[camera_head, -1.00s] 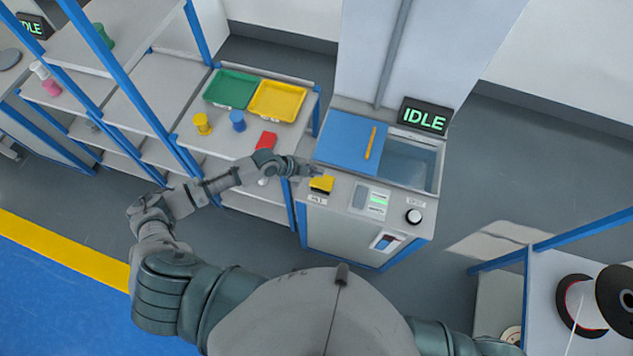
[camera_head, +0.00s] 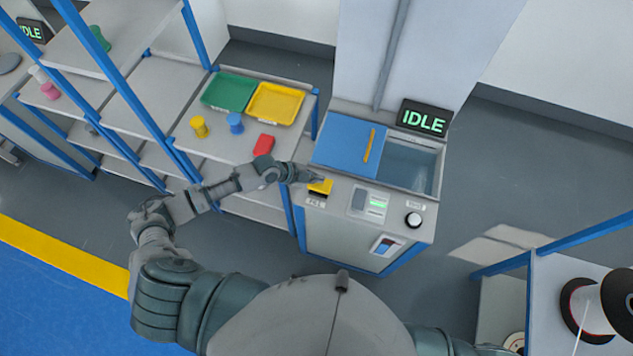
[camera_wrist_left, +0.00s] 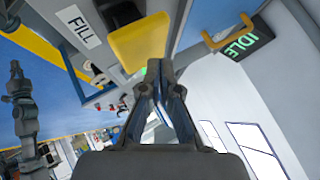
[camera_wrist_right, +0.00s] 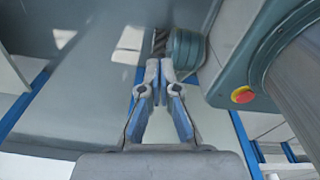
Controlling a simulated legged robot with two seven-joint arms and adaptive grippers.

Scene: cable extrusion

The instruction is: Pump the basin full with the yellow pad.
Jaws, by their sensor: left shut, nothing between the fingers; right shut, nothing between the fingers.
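The yellow pad (camera_head: 320,186) sits on a dark base at the front left corner of the machine's top, by a small label. In the left wrist view the yellow pad (camera_wrist_left: 140,42) is just beyond my fingertips, next to a FILL label (camera_wrist_left: 78,26). My left gripper (camera_head: 314,178) is shut and empty, with its tips at the pad; I cannot tell if they touch. It also shows shut in the left wrist view (camera_wrist_left: 160,70). The basin (camera_head: 412,166) holds bluish water, partly behind a blue lid (camera_head: 345,143). My right gripper (camera_wrist_right: 160,70) is shut and empty, away from the machine.
A screen (camera_head: 424,118) reads IDLE. A bench at left holds a green tray (camera_head: 228,92), a yellow tray (camera_head: 275,103) and a red block (camera_head: 263,145).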

